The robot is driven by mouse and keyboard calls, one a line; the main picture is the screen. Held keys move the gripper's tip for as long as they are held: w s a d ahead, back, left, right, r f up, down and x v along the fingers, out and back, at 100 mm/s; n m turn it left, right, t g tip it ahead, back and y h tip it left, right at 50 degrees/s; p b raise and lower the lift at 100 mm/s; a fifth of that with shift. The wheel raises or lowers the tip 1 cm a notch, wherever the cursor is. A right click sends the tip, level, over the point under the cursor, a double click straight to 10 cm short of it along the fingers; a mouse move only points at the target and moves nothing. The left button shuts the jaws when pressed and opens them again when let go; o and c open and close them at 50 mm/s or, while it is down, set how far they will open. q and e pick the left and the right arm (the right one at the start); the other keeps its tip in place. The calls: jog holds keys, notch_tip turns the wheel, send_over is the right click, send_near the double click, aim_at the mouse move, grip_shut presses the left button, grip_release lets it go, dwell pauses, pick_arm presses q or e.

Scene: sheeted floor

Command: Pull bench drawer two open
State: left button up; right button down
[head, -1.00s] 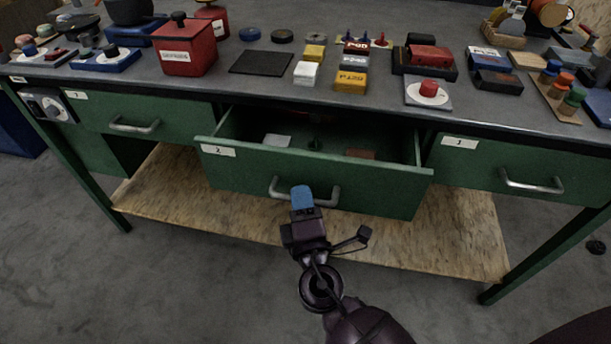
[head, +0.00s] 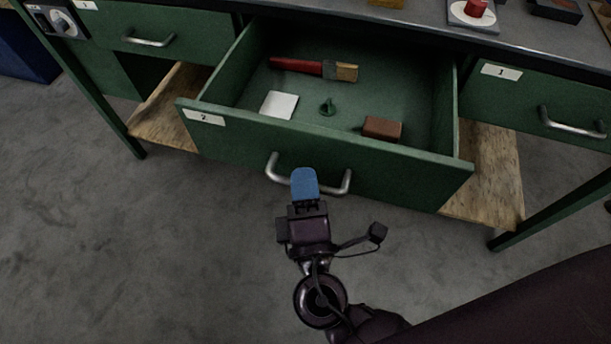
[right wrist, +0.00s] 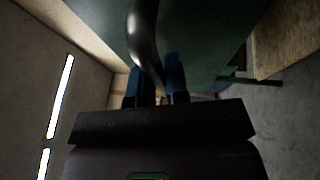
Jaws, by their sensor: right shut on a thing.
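Drawer two (head: 400,170), green with a label "2" at its left front, stands well out from the bench. Its silver bar handle (head: 334,186) runs across the middle of its front. My right gripper (head: 304,184), with blue fingertips, is shut on this handle. In the right wrist view the handle (right wrist: 144,35) passes between the blue fingers (right wrist: 158,80). Inside the drawer lie a red-handled brush (head: 315,68), a white square (head: 279,104), a small green piece (head: 327,106) and a brown block (head: 382,128). My left gripper is not in view.
Drawer one (head: 530,105) at the right and drawer three (head: 165,32) at the left are shut. A wooden lower shelf (head: 485,190) and green bench legs stand below. The grey floor (head: 130,240) in front is clear.

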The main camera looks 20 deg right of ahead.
jog(key=c, duration=1.1)
grip_release()
jog(key=shift+c, duration=0.2)
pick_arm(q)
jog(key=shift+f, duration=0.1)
pick_arm(e)
jog(key=shift+s, duration=0.1)
pick_arm(q)
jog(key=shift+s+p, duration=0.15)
jog(key=shift+p, duration=0.3)
pick_arm(e)
jog(key=v, duration=1)
jog(key=shift+s, duration=0.3)
jog(key=shift+d+f, duration=0.1)
